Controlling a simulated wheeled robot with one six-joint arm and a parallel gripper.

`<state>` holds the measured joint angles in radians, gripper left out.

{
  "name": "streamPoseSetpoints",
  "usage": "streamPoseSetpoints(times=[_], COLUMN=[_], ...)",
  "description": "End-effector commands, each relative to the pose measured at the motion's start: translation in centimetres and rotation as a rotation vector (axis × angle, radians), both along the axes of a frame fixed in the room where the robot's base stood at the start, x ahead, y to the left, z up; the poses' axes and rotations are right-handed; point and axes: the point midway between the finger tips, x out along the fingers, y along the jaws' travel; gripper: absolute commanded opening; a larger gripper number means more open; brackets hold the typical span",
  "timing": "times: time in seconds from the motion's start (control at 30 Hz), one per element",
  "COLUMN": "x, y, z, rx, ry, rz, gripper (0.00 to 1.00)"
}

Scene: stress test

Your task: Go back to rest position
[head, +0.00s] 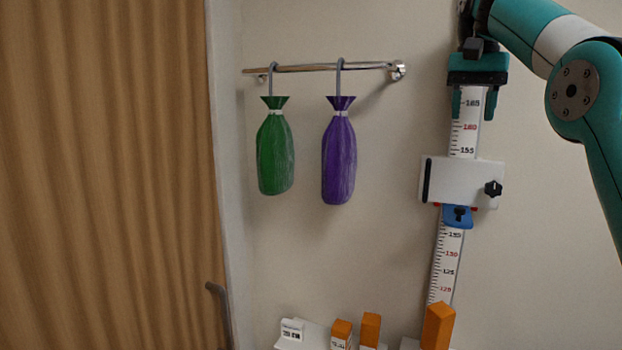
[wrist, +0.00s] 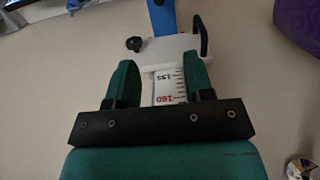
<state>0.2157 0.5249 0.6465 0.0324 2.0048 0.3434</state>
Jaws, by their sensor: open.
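My gripper (head: 472,108) is at the upper right in the head view, pointing down with its two teal fingers apart. In the wrist view my gripper (wrist: 159,68) shows one finger on each side of the white ruler (wrist: 168,86), with nothing shut between them. I cannot tell whether the fingers touch the ruler. The ruler (head: 464,140) runs down the wall and carries a white slider block (head: 455,182) with a black knob. The block is apart from the fingertips, below them in the head view. A blue piece (head: 457,216) sits under it.
A green bag (head: 274,152) and a purple bag (head: 339,158) hang from a metal rail (head: 325,68) left of the ruler. Orange boxes (head: 439,325) stand at the bottom. The wall between bags and ruler is clear.

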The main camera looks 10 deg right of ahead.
Motion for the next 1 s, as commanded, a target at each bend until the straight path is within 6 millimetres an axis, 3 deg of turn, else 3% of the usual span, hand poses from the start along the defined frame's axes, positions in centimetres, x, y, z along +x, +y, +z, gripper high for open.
streamPoseSetpoints(times=[0.17,0.47,0.77,1.0], x=[-0.2,-3.4,-11.8,-21.7], y=[2.0,9.5,17.5,22.5], z=[-3.1,-13.8,-26.5,-36.7], rx=[-0.016,-0.020,0.074,0.207], ry=[-0.007,-0.067,-0.145,-0.213], rz=[0.101,0.473,0.836,1.069], gripper=[0.48,0.48,0.48,0.48])
